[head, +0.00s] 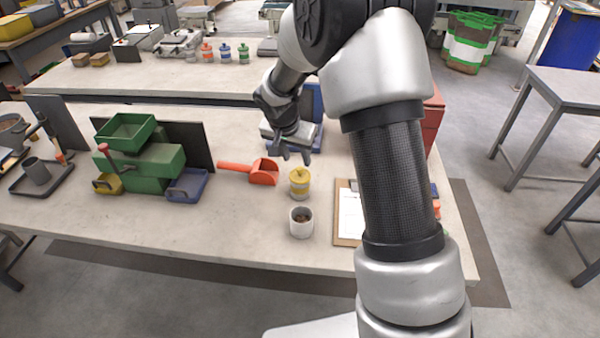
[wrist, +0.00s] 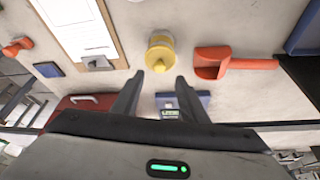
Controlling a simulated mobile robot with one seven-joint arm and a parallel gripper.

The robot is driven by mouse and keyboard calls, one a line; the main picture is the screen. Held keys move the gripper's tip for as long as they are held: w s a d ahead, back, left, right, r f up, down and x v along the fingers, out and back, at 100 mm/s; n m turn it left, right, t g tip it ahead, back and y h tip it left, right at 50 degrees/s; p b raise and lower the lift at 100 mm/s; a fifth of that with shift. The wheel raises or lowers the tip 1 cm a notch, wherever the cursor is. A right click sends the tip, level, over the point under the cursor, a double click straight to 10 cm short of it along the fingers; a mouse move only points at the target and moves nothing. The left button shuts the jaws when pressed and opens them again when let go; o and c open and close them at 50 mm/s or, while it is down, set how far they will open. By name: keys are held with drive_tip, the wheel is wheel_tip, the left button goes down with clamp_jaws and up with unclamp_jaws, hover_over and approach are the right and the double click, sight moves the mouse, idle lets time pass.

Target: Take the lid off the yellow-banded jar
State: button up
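The yellow-banded jar (head: 299,184) stands upright on the near table, with its yellow lid on top. In the wrist view the same jar (wrist: 160,50) is seen from above, its lid and knob toward my fingers. My gripper (head: 293,152) is open and empty, above the table and behind the jar in the head view. In the wrist view its two fingertips (wrist: 156,80) are spread to either side of the lid's knob, apart from the jar.
A red scoop (head: 263,172) lies to the left, and a clipboard (head: 347,226) lies to the right. A green machine (head: 150,165) stands further left. Bare tabletop lies between the scoop and the front edge.

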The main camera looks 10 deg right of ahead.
sight(300, 169)
drive_tip(key=x, duration=0.5)
drive_tip(key=shift+s+f+p, duration=0.1)
drive_tip(key=shift+f+p, duration=0.3)
clamp_jaws()
